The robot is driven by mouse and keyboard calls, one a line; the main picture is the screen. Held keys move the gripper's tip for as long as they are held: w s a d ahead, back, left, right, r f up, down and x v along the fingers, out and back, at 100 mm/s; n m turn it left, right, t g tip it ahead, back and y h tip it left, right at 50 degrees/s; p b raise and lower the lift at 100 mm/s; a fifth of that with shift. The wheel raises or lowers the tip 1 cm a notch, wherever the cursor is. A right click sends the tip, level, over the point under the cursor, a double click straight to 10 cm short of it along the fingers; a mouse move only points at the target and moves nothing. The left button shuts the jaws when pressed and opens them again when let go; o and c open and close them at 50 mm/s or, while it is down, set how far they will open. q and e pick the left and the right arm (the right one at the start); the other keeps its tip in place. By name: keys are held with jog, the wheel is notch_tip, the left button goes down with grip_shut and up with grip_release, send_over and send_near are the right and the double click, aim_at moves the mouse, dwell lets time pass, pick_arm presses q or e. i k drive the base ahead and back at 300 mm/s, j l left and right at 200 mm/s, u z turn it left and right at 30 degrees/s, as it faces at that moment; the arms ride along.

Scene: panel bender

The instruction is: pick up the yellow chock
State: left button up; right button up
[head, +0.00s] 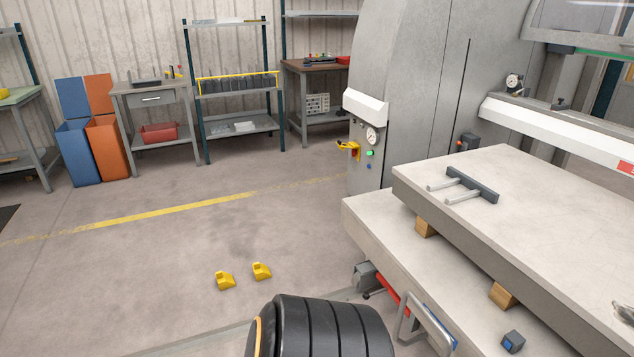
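Two small yellow chocks lie on the concrete floor in the lower middle of the head view. The left chock (225,281) and the right chock (262,271) sit side by side with a small gap. Both rest on the floor, apart from anything else, and nothing covers them. Neither of my grippers is in view.
A pale machine table (420,251) with a thick raised slab (552,198) fills the right side. A large grey machine (420,80) stands behind. Blue (77,155) and orange bins (106,152), a workbench (129,90) and shelves (234,127) line the back wall. Floor around the chocks is clear.

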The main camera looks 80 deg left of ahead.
aim_at(225, 280)
jog(key=u, duration=3.5)
jog(key=i+l+u, duration=0.3)
jog(key=i+l, duration=0.75)
